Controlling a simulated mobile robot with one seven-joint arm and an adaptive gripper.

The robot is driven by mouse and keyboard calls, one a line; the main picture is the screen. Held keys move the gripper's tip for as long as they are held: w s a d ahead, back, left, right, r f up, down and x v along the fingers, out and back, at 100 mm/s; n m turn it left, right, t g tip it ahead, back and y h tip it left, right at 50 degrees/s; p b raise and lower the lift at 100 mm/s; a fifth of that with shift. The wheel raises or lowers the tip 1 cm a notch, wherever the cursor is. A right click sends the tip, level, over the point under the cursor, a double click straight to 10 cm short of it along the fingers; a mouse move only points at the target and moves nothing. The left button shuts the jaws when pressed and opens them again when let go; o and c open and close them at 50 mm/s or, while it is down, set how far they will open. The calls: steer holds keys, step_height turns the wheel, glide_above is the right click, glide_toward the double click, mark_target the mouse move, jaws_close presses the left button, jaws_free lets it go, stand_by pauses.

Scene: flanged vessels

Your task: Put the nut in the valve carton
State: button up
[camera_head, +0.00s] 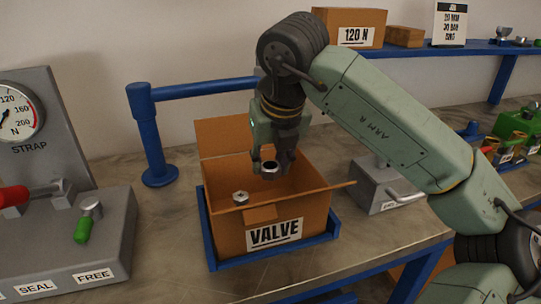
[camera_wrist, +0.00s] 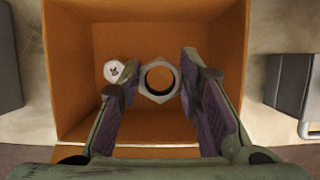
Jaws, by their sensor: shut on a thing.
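The nut (camera_head: 269,169) is a grey metal ring with a hexagonal outline and a round hole, seen in the wrist view (camera_wrist: 159,80) between the fingertips. My gripper (camera_head: 270,160) points down and is shut on the nut, holding it over the open valve carton; it also shows in the wrist view (camera_wrist: 157,86). The valve carton (camera_head: 232,238) is a brown open box with a VALVE label and raised flaps. In the wrist view its walls (camera_wrist: 75,32) surround the nut. The held nut's exact height against the rim is hard to tell.
A small metal piece (camera_head: 240,197) lies inside the carton at the left. A blue tray (camera_head: 270,259) holds the carton. A blue post and rail (camera_head: 153,140) stand behind left. A grey gauge fixture (camera_head: 60,240) is left, and a grey block with a handle (camera_head: 384,187) is right.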

steer(key=o, duration=1.3)
steer(key=shift+r, duration=0.1)
steer(key=v, duration=1.2)
